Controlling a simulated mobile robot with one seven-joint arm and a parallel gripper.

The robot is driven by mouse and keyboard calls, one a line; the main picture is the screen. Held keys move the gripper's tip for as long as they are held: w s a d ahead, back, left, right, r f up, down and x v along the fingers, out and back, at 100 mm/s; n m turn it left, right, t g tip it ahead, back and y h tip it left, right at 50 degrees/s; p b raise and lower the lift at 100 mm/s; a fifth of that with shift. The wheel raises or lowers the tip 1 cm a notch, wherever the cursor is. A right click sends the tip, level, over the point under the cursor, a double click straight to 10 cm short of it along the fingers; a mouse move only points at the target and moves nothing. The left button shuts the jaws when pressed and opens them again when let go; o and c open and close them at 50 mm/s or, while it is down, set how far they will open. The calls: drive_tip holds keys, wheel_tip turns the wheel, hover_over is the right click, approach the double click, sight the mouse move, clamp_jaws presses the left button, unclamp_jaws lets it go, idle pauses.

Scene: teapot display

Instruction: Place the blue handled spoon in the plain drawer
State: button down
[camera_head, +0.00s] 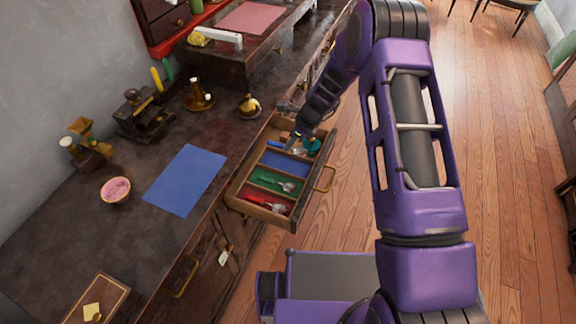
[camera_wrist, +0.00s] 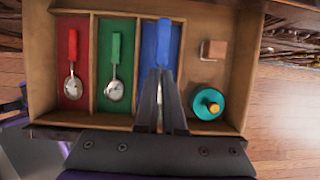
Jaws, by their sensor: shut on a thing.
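My gripper (camera_head: 298,140) is over the open drawer (camera_head: 240,194), pointing down. In the wrist view my gripper (camera_wrist: 160,78) is shut on the blue-handled spoon (camera_wrist: 167,42); the fingers hide part of it. Its handle looks larger than the other spoons' handles, so it seems raised above the drawer floor. In the head view the blue handle (camera_head: 276,144) shows near the drawer's far end, beyond the empty blue-lined section (camera_head: 286,163). The plain wooden section (camera_wrist: 212,78) is at the right in the wrist view. It holds a small wooden block (camera_wrist: 213,50) and a teal round lid-like object (camera_wrist: 207,103).
A red-handled spoon (camera_wrist: 73,70) lies in the red section, and a green-handled spoon (camera_wrist: 115,70) lies in the green section. Thin wooden dividers separate the sections. A blue mat (camera_head: 186,180) lies on the dark counter beside the drawer, with a pink-filled bowl (camera_head: 115,190) nearby.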

sight(286, 166)
wheel_tip(286, 166, down, 8)
drive_tip(key=shift+f+b, duration=0.25)
drive_tip(key=shift+b, duration=0.3)
drive_tip(key=c, duration=1.5)
unclamp_jaws()
drive_tip(key=shift+f, duration=0.2)
drive_tip(key=o, duration=0.5)
drive_tip(key=shift+r, duration=0.1)
drive_tip(key=shift+d+r, duration=0.15)
drive_tip(key=shift+r, duration=0.3)
drive_tip(key=p+v, duration=0.1)
drive_tip(key=v, duration=1)
drive_tip(key=shift+d+r+p, duration=0.1)
drive_tip(key=shift+r+p, duration=0.05)
drive_tip(key=shift+p, duration=0.25)
